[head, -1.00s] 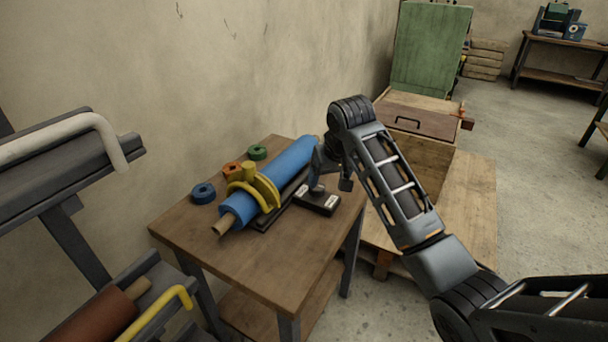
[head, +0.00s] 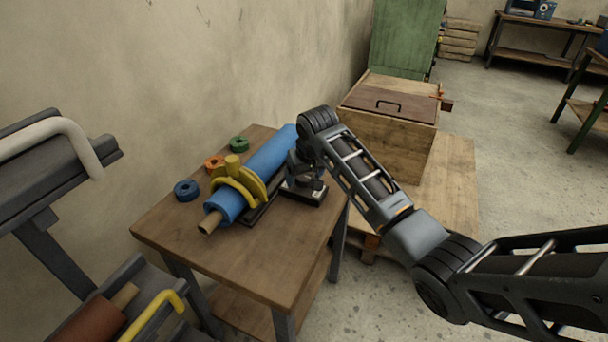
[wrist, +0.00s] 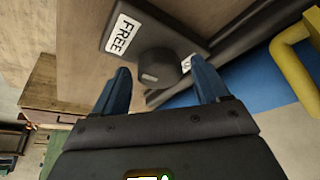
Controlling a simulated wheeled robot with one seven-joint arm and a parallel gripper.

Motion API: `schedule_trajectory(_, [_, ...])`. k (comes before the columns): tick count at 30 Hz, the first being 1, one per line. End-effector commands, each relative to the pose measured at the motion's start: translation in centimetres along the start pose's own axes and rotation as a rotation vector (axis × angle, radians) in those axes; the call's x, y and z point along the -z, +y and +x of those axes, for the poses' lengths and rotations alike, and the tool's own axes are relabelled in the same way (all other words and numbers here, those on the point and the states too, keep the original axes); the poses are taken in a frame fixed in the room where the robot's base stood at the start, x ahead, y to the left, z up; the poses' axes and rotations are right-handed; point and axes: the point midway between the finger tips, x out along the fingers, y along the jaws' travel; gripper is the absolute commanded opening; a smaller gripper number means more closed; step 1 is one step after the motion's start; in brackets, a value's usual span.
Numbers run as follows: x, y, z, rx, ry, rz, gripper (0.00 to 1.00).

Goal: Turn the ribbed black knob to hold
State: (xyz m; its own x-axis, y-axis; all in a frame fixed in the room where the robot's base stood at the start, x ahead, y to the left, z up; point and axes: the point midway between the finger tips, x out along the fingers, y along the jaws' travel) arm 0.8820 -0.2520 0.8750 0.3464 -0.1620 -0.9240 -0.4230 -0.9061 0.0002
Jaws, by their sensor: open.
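The ribbed black knob (wrist: 158,67) is on a dark control plate (wrist: 180,35) in the wrist view. A white label reading FREE (wrist: 122,34) is at its upper left. A second white label (wrist: 189,62) is mostly hidden behind my right finger. The knob carries a small pale mark on its near side. My gripper (wrist: 160,78) is open, with its blue fingers on either side of the knob in the picture; I cannot tell if they touch it. In the head view, my gripper (head: 306,172) is over the control plate (head: 301,194) and hides most of the knob.
The plate lies on a wooden table (head: 235,245), beside a blue roll (head: 270,160) with a yellow clamp (head: 238,185). Blue (head: 186,190), orange (head: 214,163) and green (head: 239,144) rings lie behind the roll. A wooden crate (head: 385,140) stands beyond the table.

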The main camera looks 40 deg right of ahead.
Motion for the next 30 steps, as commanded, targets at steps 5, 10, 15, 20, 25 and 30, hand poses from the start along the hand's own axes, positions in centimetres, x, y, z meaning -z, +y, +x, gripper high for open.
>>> schedule_trajectory(5, [0.02, 0.01, 0.01, 0.000, 0.000, 0.000, 0.74])
schedule_trajectory(10, [0.02, 0.01, 0.00, 0.000, 0.000, 0.000, 0.60])
schedule_trajectory(15, [0.02, 0.00, -0.01, 0.000, 0.000, 0.000, 0.44])
schedule_trajectory(20, [0.01, 0.00, -0.02, 0.000, 0.000, 0.000, 0.28])
schedule_trajectory(25, [0.02, -0.01, -0.03, 0.000, 0.000, 0.001, 0.20])
schedule_trajectory(30, [0.05, -0.07, -0.10, -0.008, 0.000, 0.022, 0.20])
